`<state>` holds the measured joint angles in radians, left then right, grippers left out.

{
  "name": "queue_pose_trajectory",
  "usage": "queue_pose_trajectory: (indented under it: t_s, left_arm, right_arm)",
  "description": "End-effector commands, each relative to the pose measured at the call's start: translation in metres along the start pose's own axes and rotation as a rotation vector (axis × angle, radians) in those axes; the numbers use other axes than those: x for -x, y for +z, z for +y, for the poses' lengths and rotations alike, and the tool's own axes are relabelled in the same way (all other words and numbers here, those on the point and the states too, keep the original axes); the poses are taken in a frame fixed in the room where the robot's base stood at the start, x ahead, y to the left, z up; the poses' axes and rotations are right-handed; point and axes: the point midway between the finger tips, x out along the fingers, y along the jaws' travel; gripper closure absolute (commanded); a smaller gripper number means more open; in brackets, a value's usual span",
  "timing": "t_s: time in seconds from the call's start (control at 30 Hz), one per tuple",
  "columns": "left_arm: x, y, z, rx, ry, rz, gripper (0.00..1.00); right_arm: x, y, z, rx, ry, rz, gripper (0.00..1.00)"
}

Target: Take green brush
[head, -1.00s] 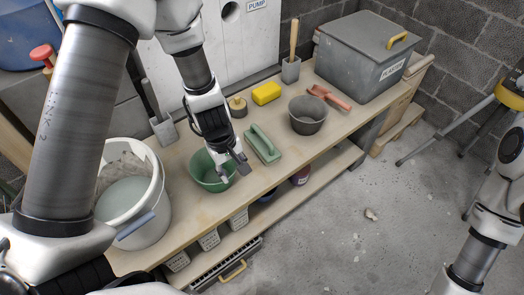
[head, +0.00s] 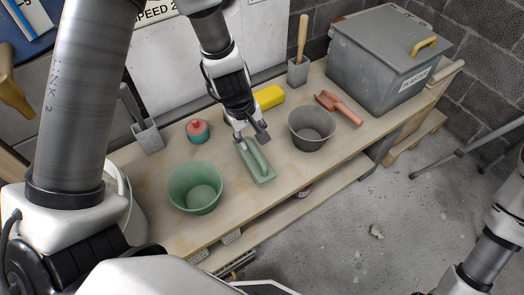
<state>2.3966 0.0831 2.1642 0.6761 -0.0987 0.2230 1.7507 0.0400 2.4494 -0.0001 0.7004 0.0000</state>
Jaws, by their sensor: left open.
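The green brush (head: 257,162) lies on the wooden bench, a flat block with a raised handle along its top. It sits between the green bowl and the grey bucket. My left gripper (head: 252,141) is open right at the brush's far end, its fingers overlapping that end in the view. I cannot tell whether the fingers touch the handle. My right arm shows at the lower right edge, but its gripper is outside the picture.
A green bowl (head: 195,188) stands left of the brush and a grey bucket (head: 311,126) right of it. Behind are a red and teal round item (head: 197,130) and a yellow sponge (head: 269,97). A red scoop (head: 339,108) and a lidded grey box (head: 385,60) stand farther right.

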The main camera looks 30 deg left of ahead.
Motion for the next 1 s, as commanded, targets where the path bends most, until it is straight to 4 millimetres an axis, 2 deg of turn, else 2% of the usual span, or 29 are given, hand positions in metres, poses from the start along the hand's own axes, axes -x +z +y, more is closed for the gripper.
queue_pose_trajectory:
  t_s: [0.03, 0.4, 0.67, 0.73, 0.8, 0.83, 1.0]
  left_arm:
    - [-0.015, 0.000, -0.002, -0.001, -0.001, 0.000, 0.52]
    - [-0.071, 0.004, -0.006, -0.001, -0.001, 0.000, 0.52]
    - [-0.071, 0.004, -0.004, -0.001, 0.000, 0.000, 0.52]
    - [-0.071, 0.004, -0.004, -0.001, 0.000, 0.000, 0.70]
    - [-0.071, 0.004, -0.004, 0.000, 0.000, 0.000, 0.95]
    - [-0.071, 0.004, -0.004, -0.001, 0.000, 0.000, 1.00]
    - [-0.071, 0.004, -0.004, -0.001, 0.000, 0.000, 1.00]
  right_arm:
    - [-0.014, 0.001, 0.000, 0.000, 0.000, -0.002, 0.65]
    - [-0.066, 0.001, 0.001, 0.000, 0.000, -0.002, 0.65]
    - [-0.064, 0.001, 0.001, 0.000, 0.000, -0.001, 0.65]
    - [-0.064, 0.001, 0.001, 0.000, 0.000, -0.001, 0.65]
    - [-0.064, 0.001, 0.001, 0.000, 0.000, -0.001, 0.65]
    - [-0.064, 0.001, 0.001, 0.000, 0.000, -0.001, 0.65]
    - [-0.065, 0.001, 0.001, 0.000, 0.000, -0.002, 0.65]
